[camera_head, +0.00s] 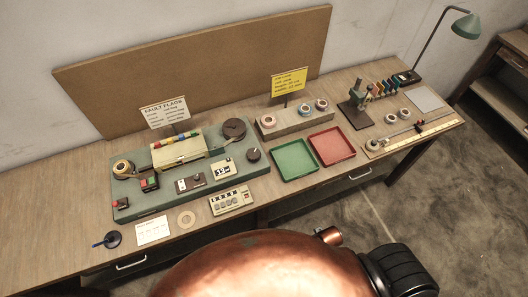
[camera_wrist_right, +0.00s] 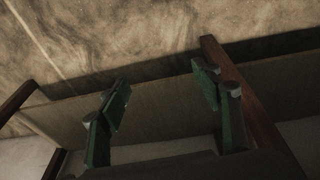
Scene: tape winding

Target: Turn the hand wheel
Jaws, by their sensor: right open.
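A green winding machine (camera_head: 150,207) stands on the bench in the head view. A dark round disc (camera_head: 234,129) sits at its back right. A smaller dark round wheel (camera_head: 253,155), which looks like the hand wheel, is at its right front corner. A tape roll (camera_head: 123,168) is at its left end. My right gripper (camera_wrist_right: 162,82) shows in the right wrist view, its green fingers wide apart with nothing between them. It is away from the machine, and neither wheel shows in that view. My left gripper is in no view.
A green tray (camera_head: 294,160) and a red tray (camera_head: 332,146) lie right of the machine. Tape rolls stand on a rack (camera_head: 290,122) behind the trays. A lamp (camera_head: 466,25) stands far right.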

